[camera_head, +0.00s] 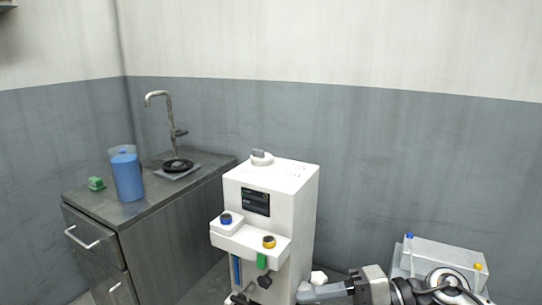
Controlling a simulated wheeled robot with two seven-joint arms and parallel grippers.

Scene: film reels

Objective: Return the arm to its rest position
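One of my arms, which seems to be the right, comes in at the bottom right edge with a grey block-shaped wrist part (375,286). It points left toward the lower right side of a white machine (300,210). A grey end piece (322,292) lies low beside the machine, partly cut off by the frame. I cannot make out two fingertips or anything held. My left gripper is not in view.
The white machine has a dark screen and a front shelf with blue and yellow knobs. A pale box (445,256) with blue and yellow knobs stands at the bottom right. On the left, a dark cabinet (150,205) bears a blue jug (127,178), a green block (96,183) and a faucet (171,115).

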